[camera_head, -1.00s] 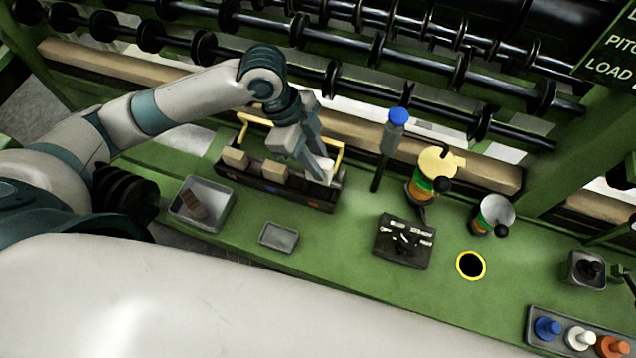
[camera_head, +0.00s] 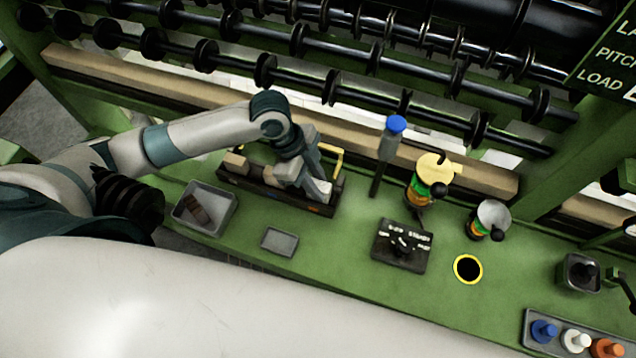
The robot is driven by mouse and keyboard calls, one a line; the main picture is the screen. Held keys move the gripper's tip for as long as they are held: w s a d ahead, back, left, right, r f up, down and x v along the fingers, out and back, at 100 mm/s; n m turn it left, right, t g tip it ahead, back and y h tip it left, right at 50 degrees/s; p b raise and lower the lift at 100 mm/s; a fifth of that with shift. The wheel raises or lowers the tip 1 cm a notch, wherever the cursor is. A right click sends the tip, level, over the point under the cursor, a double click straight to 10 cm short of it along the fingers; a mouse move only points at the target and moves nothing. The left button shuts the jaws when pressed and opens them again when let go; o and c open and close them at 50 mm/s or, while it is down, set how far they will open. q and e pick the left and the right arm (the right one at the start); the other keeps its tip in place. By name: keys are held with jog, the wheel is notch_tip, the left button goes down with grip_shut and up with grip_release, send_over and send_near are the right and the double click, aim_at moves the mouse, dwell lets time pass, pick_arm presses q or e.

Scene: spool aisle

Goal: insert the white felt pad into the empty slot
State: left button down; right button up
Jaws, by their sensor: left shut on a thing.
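My left gripper (camera_head: 315,190) is shut on the white felt pad (camera_head: 326,187), low at the right end of a long dark rack (camera_head: 257,191). The pad shows only in part between the fingers, and I cannot tell how deep it sits in a slot. A tan block (camera_head: 236,162) stands at the rack's left end and another (camera_head: 269,174) near its middle, partly behind my gripper. The slot under my fingers is hidden. My right gripper is not in view.
A grey tray with a brown piece (camera_head: 222,206) and a small empty tray (camera_head: 280,241) lie in front of the rack. Rollers run behind.

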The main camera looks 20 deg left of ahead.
pick_arm(q)
jog(key=shift+f, duration=0.4)
jog(key=shift+f, duration=0.1)
jog(key=shift+s+f, duration=0.1)
jog(key=shift+f, duration=0.1)
